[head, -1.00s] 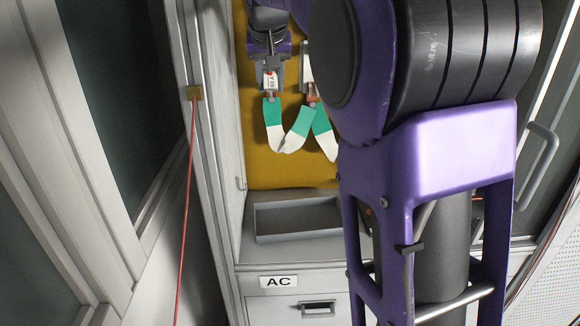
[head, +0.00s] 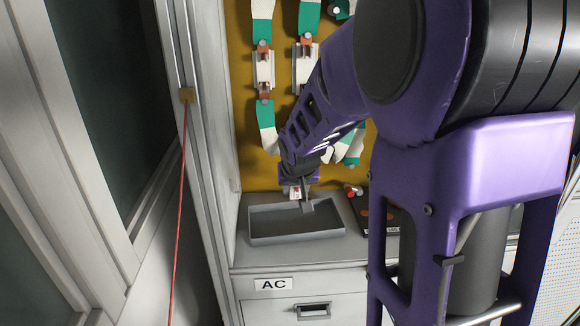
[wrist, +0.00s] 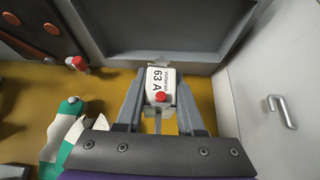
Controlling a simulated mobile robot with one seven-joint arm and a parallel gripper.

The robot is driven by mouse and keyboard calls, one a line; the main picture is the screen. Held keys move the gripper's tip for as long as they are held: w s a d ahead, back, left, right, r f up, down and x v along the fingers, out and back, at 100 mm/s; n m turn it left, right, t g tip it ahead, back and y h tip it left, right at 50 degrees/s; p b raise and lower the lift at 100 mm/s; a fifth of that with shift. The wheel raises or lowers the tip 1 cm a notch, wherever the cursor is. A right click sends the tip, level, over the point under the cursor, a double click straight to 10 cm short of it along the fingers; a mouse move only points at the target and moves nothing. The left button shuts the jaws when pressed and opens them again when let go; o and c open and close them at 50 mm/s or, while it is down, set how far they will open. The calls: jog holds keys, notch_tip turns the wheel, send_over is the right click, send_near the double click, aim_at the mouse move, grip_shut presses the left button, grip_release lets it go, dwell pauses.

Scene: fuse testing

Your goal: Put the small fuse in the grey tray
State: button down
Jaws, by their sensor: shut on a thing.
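The small fuse (wrist: 160,85) is a white block marked 63 A with a red spot, clear in the wrist view. My gripper (wrist: 159,92) is shut on it, one finger on each side. In the head view the fuse (head: 294,193) shows below my gripper (head: 299,188), at the back edge of the grey tray (head: 262,240). The tray is a shallow open box and looks empty apart from part of a finger in front of it. In the wrist view the tray (wrist: 120,38) lies beyond the fuse, which appears to be above or just behind its rim. The exact height is unclear.
White fuse units (head: 264,70) with teal and white cables hang on the yellow panel behind. A dark box with orange-brown discs (head: 377,214) stands right of the tray, near a red-tipped knob (head: 354,190). The cabinet's side wall (head: 222,190) bounds the left.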

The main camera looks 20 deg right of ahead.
jog(key=shift+f+b, duration=2.45)
jog(key=shift+f, duration=1.15)
jog(key=shift+f+b, duration=0.65)
jog(key=shift+c, duration=2.2)
grip_release()
jog(key=shift+s, duration=0.1)
